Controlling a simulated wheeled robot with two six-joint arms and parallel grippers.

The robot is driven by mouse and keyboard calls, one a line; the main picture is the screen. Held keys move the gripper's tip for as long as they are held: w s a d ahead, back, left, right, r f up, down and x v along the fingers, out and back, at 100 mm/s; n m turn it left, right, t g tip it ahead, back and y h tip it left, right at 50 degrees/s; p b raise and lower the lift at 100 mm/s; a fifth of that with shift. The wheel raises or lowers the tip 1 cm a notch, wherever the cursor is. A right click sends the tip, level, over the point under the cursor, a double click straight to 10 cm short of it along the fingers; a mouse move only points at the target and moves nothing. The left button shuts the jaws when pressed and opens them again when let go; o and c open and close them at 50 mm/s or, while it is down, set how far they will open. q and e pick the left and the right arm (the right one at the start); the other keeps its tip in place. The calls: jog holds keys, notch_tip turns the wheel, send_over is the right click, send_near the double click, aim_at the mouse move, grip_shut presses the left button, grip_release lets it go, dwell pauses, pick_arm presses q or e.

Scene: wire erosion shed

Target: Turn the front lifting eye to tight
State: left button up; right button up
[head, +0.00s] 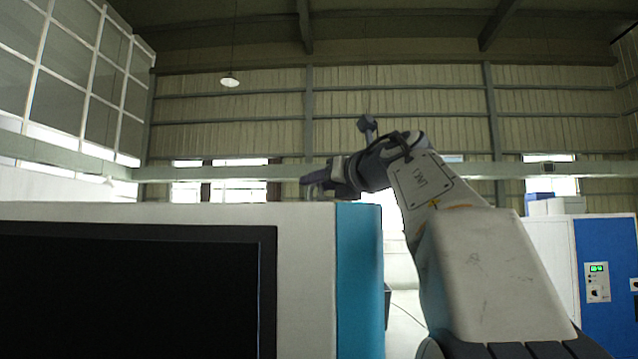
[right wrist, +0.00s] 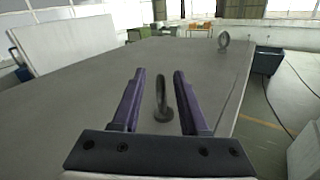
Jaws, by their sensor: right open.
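A dark grey lifting eye (right wrist: 161,98) stands upright on the flat grey machine top (right wrist: 85,90) in the right wrist view. Its ring is seen nearly edge-on, with a round collar at its foot. My right gripper (right wrist: 160,74) is open, with one purple finger on each side of this eye and a visible gap to both. In the head view my right gripper (head: 318,186) is low over the machine's top edge, and the eye there is hard to make out. A second lifting eye (right wrist: 223,42) stands farther off, its ring seen face-on. My left gripper is not in view.
The machine's white front (head: 305,290) with a dark panel (head: 130,295) and a teal corner (head: 360,280) fills the lower left of the head view. A blue cabinet (head: 605,250) stands at the right. The machine top between the two eyes is clear.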

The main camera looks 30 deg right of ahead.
jog(key=s+b, duration=0.3)
jog(key=s, duration=0.6)
jog(key=shift+f+b, duration=0.1)
jog(key=shift+b, duration=0.25)
jog(key=shift+s+a, duration=0.1)
jog(key=shift+s, duration=0.6)
